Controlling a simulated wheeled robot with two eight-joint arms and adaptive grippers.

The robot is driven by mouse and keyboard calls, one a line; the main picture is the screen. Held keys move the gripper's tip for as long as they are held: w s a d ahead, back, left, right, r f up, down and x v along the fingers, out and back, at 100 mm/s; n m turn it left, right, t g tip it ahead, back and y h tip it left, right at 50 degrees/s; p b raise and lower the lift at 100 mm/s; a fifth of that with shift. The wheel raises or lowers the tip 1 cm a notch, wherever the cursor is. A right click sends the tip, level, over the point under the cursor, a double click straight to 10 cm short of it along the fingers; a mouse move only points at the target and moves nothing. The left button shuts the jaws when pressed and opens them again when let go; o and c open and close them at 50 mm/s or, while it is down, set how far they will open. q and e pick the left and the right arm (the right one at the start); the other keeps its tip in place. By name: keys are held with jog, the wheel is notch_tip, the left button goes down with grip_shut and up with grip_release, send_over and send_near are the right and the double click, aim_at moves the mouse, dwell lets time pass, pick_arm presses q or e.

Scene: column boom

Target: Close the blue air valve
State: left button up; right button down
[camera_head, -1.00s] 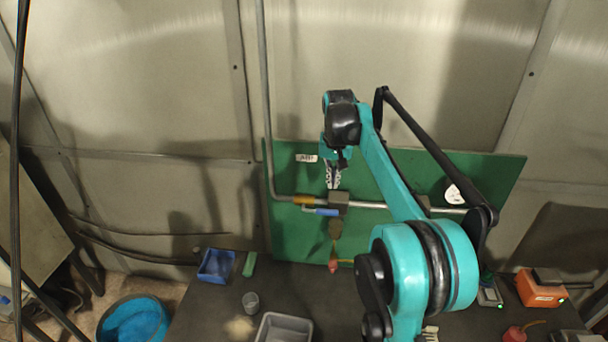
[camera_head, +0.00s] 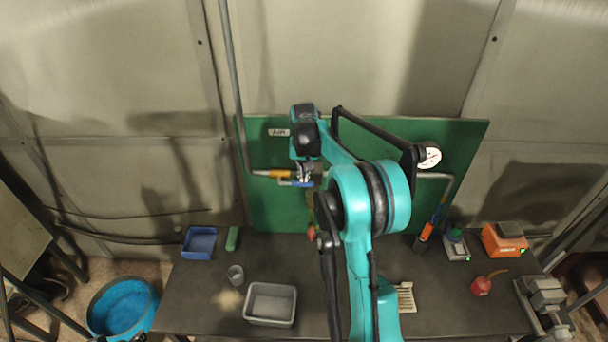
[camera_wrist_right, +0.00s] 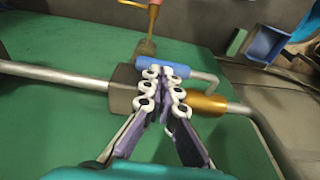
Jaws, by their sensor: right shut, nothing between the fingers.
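The blue valve handle (camera_head: 301,184) is on the pipe of the green board in the head view. In the right wrist view the blue handle (camera_wrist_right: 165,67) lies roughly along the pipe, on a bent metal lever. The dark valve body (camera_wrist_right: 124,88) is beside it, with a brass fitting (camera_wrist_right: 206,103) on the pipe. My right gripper (camera_wrist_right: 163,77) is shut and empty, its fingertips over the pipe close to the handle; I cannot tell whether they touch it. In the head view my right gripper (camera_head: 305,175) partly hides the valve. My left gripper is out of view.
The green board (camera_head: 460,150) stands behind the dark bench (camera_head: 200,290). A gauge (camera_head: 429,157) is at its right. A blue bin (camera_head: 199,242), grey tray (camera_head: 270,303), cup (camera_head: 235,275) and orange box (camera_head: 504,242) sit on the bench. My arm covers the bench's middle.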

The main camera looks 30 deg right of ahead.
jog(key=shift+w+f, duration=0.15)
jog(key=shift+f, duration=0.25)
